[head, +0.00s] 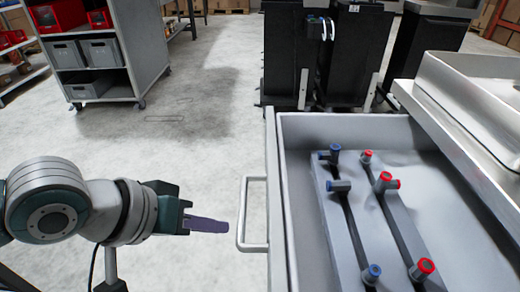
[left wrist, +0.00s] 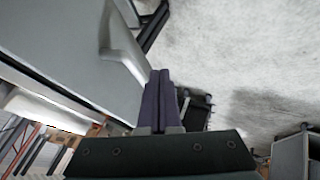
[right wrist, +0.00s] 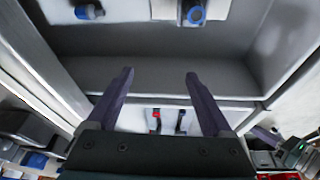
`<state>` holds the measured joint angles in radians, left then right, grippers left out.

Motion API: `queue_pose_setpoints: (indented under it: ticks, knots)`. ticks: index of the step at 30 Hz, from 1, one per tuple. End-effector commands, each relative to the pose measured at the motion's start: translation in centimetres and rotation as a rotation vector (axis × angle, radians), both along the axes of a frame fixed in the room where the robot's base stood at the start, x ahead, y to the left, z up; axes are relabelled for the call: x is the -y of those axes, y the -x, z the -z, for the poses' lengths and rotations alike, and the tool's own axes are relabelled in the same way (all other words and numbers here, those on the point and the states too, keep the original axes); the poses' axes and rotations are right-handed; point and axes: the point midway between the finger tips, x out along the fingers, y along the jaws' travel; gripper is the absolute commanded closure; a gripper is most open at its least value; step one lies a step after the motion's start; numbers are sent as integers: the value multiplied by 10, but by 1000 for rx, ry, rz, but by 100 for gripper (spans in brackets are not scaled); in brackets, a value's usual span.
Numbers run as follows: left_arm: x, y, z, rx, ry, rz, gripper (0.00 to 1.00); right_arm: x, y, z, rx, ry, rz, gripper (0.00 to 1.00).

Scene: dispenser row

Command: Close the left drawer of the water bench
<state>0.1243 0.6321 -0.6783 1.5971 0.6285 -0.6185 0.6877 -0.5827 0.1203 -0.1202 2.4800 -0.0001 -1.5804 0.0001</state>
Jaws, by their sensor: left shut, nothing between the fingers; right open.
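The open drawer (head: 279,190) of the bench is pulled well out, and its grey front panel faces left in the head view. A pale bar handle (head: 245,213) stands off that panel. In the left wrist view the panel (left wrist: 70,45) and handle (left wrist: 122,48) show at upper left. My left gripper (head: 228,227) is shut and empty, its fingertips pointing at the handle with a small apparent gap. Its fingers also show in the left wrist view (left wrist: 165,75). My right gripper (right wrist: 160,75) is open and empty, seen in the right wrist view before a grey compartment; its contact is unclear.
Inside the drawer lie grey rails with blue fittings (head: 340,187) and red fittings (head: 388,181). A metal basin top (head: 470,110) is at right. Black cabinets (head: 290,55) stand beyond. A grey shelf cart (head: 140,45) is at upper left. The floor left of the drawer is clear.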

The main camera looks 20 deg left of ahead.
Motion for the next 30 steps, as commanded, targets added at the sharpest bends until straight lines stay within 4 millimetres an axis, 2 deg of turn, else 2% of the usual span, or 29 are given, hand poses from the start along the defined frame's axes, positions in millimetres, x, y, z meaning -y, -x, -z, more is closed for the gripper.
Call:
queue_pose_setpoints:
  ticks: [3,16,20,26,30]
  knots:
    - [7,-2,-2,0,1,-1,100,0,0,-2,1,0,0,16]
    - [10,-3,-2,-1,-1,-2,100,0,-1,-2,3,0,0,16]
    - [16,-4,-3,-1,1,-2,100,0,-1,-3,4,-1,0,16]
    - [44,-12,-4,1,6,-1,100,0,-1,-7,4,-1,0,16]
    - [77,-21,-4,0,10,-1,100,0,-1,-9,4,0,0,16]
